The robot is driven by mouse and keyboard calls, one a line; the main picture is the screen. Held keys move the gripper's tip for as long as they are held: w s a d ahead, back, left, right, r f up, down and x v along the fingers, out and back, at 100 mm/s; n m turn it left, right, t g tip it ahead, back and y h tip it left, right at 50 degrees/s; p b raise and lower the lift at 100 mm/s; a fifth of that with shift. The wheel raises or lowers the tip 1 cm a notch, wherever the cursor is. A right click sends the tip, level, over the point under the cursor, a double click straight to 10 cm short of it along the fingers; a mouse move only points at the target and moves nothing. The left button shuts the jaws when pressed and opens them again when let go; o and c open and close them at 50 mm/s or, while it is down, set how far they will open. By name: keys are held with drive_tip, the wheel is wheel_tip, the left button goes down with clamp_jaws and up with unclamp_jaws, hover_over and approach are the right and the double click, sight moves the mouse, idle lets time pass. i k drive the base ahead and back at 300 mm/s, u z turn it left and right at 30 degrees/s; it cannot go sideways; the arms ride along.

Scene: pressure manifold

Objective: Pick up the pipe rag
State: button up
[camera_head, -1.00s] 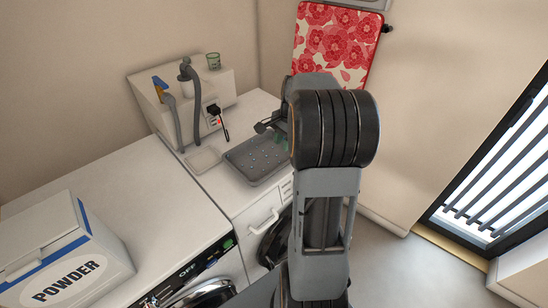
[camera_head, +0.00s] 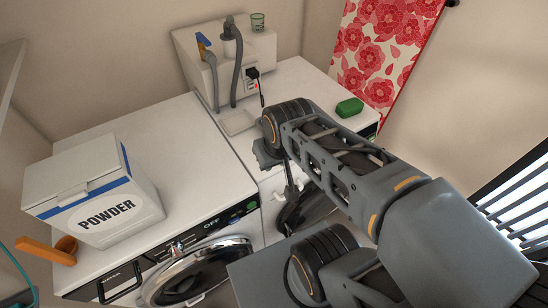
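I cannot make out a clear pipe rag. A pale flat piece (camera_head: 238,121) lies at the foot of the white box with the pipes; I cannot tell whether it is cloth or a small dish. A green block (camera_head: 350,107) lies on the white top at the right, beyond my arm. My gripper (camera_head: 268,157) is in front of the white top's front edge, below my black wrist joint. It is small and dark here, and I cannot see whether its fingers are open or hold anything.
A powder box (camera_head: 95,190) and an orange scoop (camera_head: 45,250) are at left. A red floral cloth (camera_head: 380,45) hangs at right.

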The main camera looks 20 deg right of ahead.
sight(347, 108)
drive_tip(key=z, duration=1.3)
